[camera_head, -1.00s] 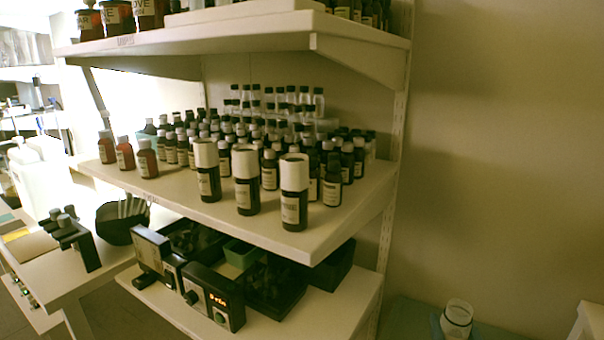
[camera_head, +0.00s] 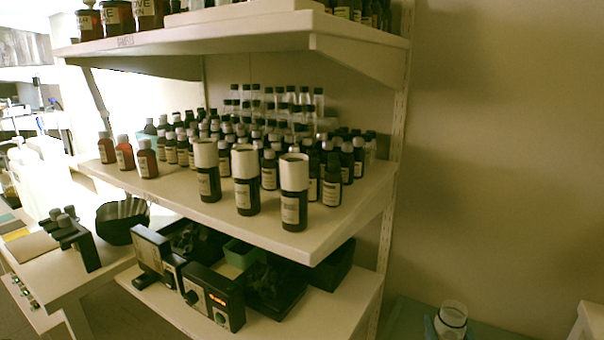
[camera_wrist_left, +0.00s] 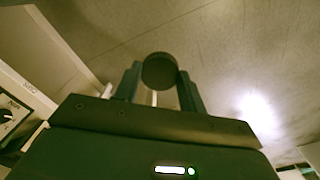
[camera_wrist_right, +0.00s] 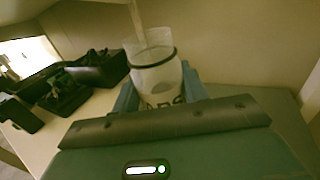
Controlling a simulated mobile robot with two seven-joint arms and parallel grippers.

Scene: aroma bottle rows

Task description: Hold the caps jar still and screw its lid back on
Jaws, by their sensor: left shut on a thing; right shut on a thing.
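The caps jar (camera_wrist_right: 156,78) is a pale jar with a dark ring below its clear upper part and large dark letters low on its side. It stands upright between the fingers of my right gripper (camera_wrist_right: 160,92), which is shut on it. In the head view the jar (camera_head: 453,315) shows at the bottom right, with a bit of a blue finger beside it. No lid shows on its top. My left gripper (camera_wrist_left: 158,80) is shut on a dark round lid (camera_wrist_left: 159,71) in the left wrist view. The left gripper is outside the head view, so its distance from the jar cannot be told.
A shelf unit (camera_head: 310,247) with rows of bottles stands left of the jar. Its lower shelf holds dark trays (camera_head: 275,287) and a device with a red display (camera_head: 213,298). The wall on the right (camera_head: 500,150) is bare.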

